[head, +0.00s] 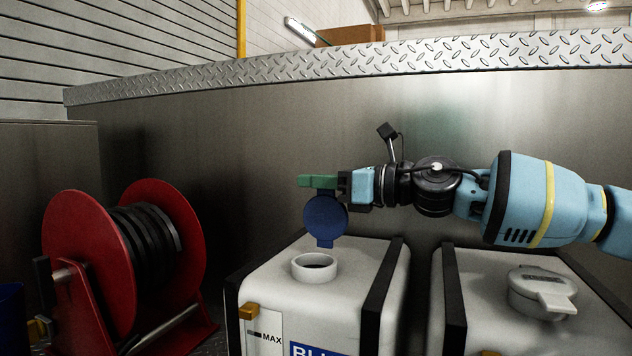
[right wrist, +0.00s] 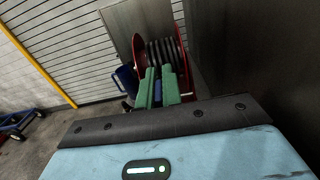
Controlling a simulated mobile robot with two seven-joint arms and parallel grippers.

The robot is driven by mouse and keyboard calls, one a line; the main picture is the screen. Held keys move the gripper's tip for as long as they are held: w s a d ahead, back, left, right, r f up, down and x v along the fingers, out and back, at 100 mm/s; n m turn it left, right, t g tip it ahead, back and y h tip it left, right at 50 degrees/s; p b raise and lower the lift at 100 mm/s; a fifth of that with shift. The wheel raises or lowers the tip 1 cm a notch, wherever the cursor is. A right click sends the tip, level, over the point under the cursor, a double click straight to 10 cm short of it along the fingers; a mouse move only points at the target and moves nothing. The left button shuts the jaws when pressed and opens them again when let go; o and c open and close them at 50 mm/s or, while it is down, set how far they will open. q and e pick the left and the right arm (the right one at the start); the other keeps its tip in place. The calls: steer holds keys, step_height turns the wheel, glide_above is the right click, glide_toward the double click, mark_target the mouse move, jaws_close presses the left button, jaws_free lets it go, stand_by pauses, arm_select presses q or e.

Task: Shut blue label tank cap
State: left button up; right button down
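The blue cap (head: 325,216) of the left white tank (head: 280,284) stands upright, open, behind the round white filler neck (head: 315,266). The tank's front carries a partly visible blue label (head: 318,350). My right gripper (head: 317,182) reaches in from the right, its green fingers level across the cap's top edge. In the right wrist view, the green fingers (right wrist: 157,88) are apart, with something blue showing in the gap. Whether they touch the cap is unclear. My left gripper is not in view.
A second white tank (head: 500,278) with a closed white cap (head: 542,292) stands to the right. A red hose reel (head: 92,255) stands at the left. A metal wall with a tread-plate top edge (head: 350,62) runs behind the tanks.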

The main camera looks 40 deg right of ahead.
steer(key=shift+a, duration=0.1)
stand_by(0.3)
steer(key=s+a+f+n+b, duration=0.2)
steer(key=s+a+n+b, duration=0.1)
steer(key=a+n+b, duration=0.2)
steer(key=shift+a+n, duration=0.3)
stand_by(0.5)
steer(key=c, duration=1.6)
jaws_free()
steer(key=shift+o, duration=0.2)
steer(key=shift+r, duration=0.1)
steer(key=shift+d, duration=0.1)
